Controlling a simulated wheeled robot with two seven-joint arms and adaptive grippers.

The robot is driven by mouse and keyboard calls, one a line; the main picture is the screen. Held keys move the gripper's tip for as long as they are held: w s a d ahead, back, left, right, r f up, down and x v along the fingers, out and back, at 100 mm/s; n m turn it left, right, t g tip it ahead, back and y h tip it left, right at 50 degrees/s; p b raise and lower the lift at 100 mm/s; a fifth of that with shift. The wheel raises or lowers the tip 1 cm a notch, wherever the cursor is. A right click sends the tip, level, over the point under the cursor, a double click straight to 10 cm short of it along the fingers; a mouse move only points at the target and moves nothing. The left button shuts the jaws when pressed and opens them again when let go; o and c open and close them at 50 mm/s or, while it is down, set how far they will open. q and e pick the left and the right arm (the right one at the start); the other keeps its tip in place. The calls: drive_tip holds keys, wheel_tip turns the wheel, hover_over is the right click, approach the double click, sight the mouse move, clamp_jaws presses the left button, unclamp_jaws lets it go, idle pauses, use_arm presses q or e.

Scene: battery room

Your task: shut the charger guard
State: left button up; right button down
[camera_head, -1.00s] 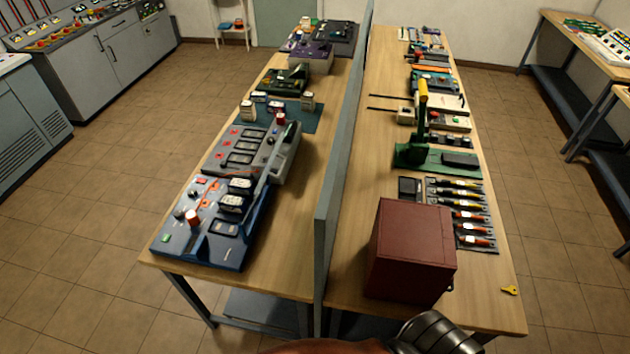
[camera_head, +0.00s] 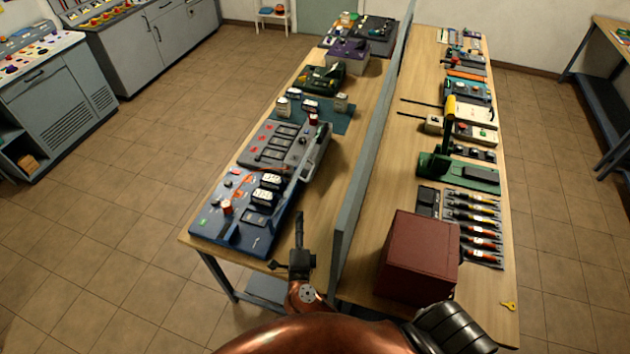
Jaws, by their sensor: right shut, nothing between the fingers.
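A blue charger panel (camera_head: 217,227) lies at the front of the left table half, with dark modules and a red-topped knob. A grey panel (camera_head: 259,154) adjoins it behind. A thin pale piece (camera_head: 316,157) stands raised along their right side. It looks like the guard, standing open, but its hinge and exact shape are too small to tell. My right gripper (camera_head: 299,218) is shut and empty, its fingers pointing up the picture, just right of the blue panel's front corner and apart from the raised piece. My left gripper is not in view.
A tall grey divider (camera_head: 347,225) runs along the table close to the right of my gripper. A dark red box (camera_head: 419,255) stands beyond it, with a green lever device (camera_head: 470,177) farther back. A narrow strip of bare wood lies between the panels and the divider.

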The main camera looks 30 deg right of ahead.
drive_tip(key=w+d+r+m+g+h+p, duration=0.1)
drive_tip(key=w+d+r+m+p, duration=0.2)
drive_tip(key=w+d, duration=0.3)
drive_tip(key=shift+w+d+r+g+h, duration=0.35)
drive_tip(key=shift+d+r, duration=0.2)
drive_tip(key=shift+d, duration=0.85)
